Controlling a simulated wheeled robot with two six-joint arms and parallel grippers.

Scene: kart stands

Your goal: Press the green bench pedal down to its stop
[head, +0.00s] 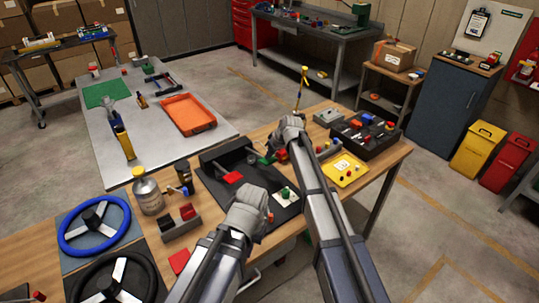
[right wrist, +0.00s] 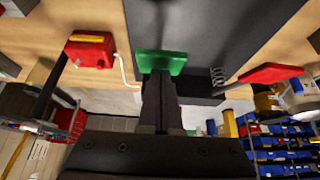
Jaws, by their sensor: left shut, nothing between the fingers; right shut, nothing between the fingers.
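The green pedal (right wrist: 160,62) shows in the right wrist view as a flat green plate on the dark pedal base. In the head view it is a small green patch (head: 266,159) partly hidden by my right gripper (head: 278,148). My right gripper (right wrist: 161,82) is shut, and its tips are at the green plate's near edge. They look to be touching it, but I cannot be sure. The red pedal (head: 233,177) stands left of the green one, and also shows in the right wrist view (right wrist: 270,73). My left gripper (head: 262,204) is shut and empty above the base's front part.
A white plate with a green knob (head: 285,195) lies beside my left gripper. A metal bottle (head: 148,195) and steering wheels (head: 94,224) are on the left.

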